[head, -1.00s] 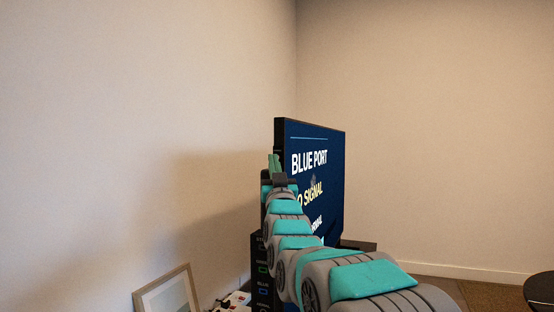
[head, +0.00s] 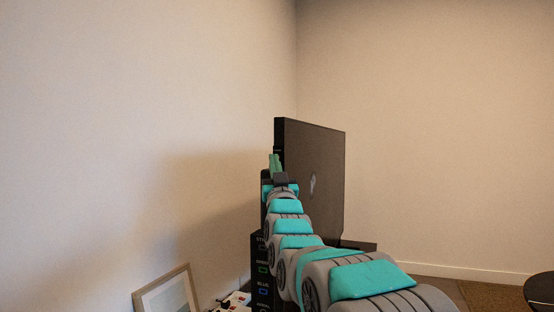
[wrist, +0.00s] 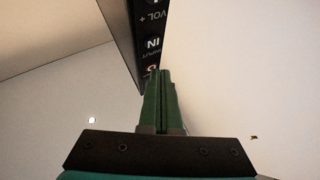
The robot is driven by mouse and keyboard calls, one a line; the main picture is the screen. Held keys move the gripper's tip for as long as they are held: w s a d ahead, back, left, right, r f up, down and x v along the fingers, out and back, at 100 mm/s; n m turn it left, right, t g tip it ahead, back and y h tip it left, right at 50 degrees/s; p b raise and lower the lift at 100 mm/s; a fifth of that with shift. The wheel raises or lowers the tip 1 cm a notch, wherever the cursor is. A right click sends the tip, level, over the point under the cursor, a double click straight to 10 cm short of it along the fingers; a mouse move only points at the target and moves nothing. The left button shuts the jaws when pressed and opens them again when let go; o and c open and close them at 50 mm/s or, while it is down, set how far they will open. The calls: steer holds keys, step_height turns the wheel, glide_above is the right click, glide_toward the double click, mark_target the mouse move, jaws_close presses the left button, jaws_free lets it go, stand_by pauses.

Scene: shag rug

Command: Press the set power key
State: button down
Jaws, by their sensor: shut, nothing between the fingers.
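The set (head: 325,160) stands beyond my arm in the head view, with its screen dark apart from a small pale mark. Its side edge (wrist: 132,25) shows in the wrist view with a row of keys. A VOL + key and an input key (wrist: 152,43) are readable. In the head view my gripper (head: 274,159) is at the set's left edge.
A black panel (head: 262,270) with labelled, coloured ports stands below my gripper. A framed picture (head: 166,294) leans at the lower left, near some small white items (head: 234,301). A dark round top (head: 541,290) is at the far right.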

steer(key=shift+s+a, duration=0.25)
steer(key=shift+s, duration=0.4)
steer(key=s, duration=0.1)
steer(key=s+a+b, duration=0.1)
steer(key=s, duration=0.2)
steer(key=shift+s+a+b, duration=0.3)
steer(key=shift+s+a, duration=0.05)
stand_by(1.0)
